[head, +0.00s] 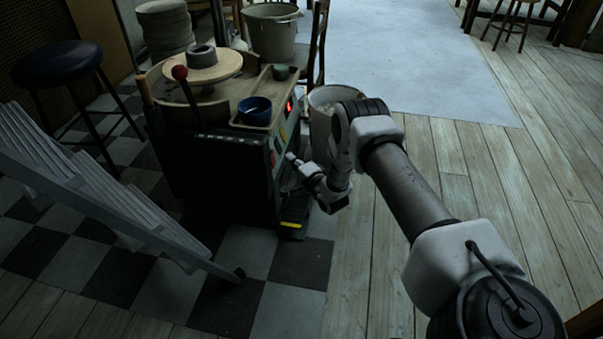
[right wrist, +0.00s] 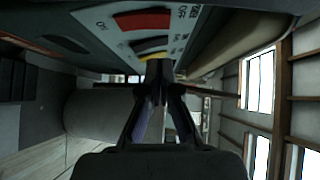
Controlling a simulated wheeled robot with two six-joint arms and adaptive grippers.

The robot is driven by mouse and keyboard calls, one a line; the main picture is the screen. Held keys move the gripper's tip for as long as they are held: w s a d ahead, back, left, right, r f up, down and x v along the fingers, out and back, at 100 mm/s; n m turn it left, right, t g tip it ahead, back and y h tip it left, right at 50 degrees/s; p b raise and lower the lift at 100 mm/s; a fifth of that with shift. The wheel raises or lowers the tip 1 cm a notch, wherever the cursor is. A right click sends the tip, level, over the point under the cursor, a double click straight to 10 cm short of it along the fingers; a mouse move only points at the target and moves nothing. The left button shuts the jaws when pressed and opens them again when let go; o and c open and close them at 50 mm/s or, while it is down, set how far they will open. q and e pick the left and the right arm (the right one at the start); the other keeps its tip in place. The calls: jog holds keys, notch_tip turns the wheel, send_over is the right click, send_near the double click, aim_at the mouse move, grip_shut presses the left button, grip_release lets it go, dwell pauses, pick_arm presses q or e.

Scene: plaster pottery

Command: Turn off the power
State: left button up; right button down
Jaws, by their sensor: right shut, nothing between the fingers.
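The pottery wheel (head: 200,160) is a dark cabinet with a tan tray top, a round wheel head and a red-knobbed lever. A small red light or display (head: 289,107) glows on its right side. In the right wrist view, a pale control panel (right wrist: 118,28) carries a red switch (right wrist: 143,20) and a dark switch (right wrist: 150,44) below it. My right gripper (head: 291,158) is shut and empty beside the cabinet's right side. Its closed fingertips (right wrist: 158,72) point at the panel, just under the dark switch; I cannot tell whether they touch. My left gripper is not in view.
A dark blue bowl (head: 255,110) stands on the tray. A pale bucket (head: 322,98) stands behind my right forearm. A grey step ladder (head: 80,175) and a stool (head: 58,64) are at left. The wooden floor at right is clear.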

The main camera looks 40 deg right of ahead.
aim_at(273, 159)
jog(key=w+a, duration=0.1)
jog(key=w+a+b, duration=0.1)
jog(key=shift+w+a+f, duration=0.2)
jog(key=shift+w+a, duration=0.15)
jog(key=shift+w, duration=0.05)
